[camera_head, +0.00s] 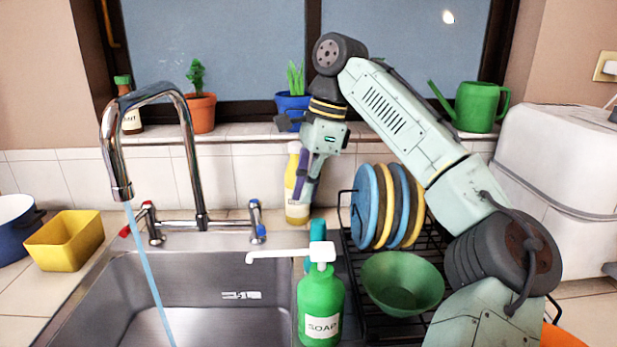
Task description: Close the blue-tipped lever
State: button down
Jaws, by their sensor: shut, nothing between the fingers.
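The blue-tipped lever (259,231) is on the right of the chrome faucet (190,150), behind the sink. The red-tipped lever (125,231) is on the faucet's left. A stream of water (148,270) runs from the spout into the sink. My gripper (304,195) points down, up and to the right of the blue-tipped lever and apart from it in the picture. It is shut and empty, in front of a yellow bottle (296,213).
A green soap bottle (321,305) with a white pump stands right of the sink (100,300). A dish rack (370,322) holds several plates and a green bowl (403,282). Potted plants and a green watering can (475,108) stand on the sill. A yellow tub (64,241) is at left.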

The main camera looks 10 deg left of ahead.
aim_at(258, 217)
jog(key=s+a+f+p, duration=0.1)
jog(key=s+a+f, duration=0.1)
jog(key=a+f, duration=0.2)
jog(key=shift+a+f, duration=0.15)
jog(key=shift+a, duration=0.2)
jog(key=shift+s+a+m+p, duration=0.6)
jog(key=shift+s+a+m, duration=0.2)
jog(key=shift+a, duration=0.05)
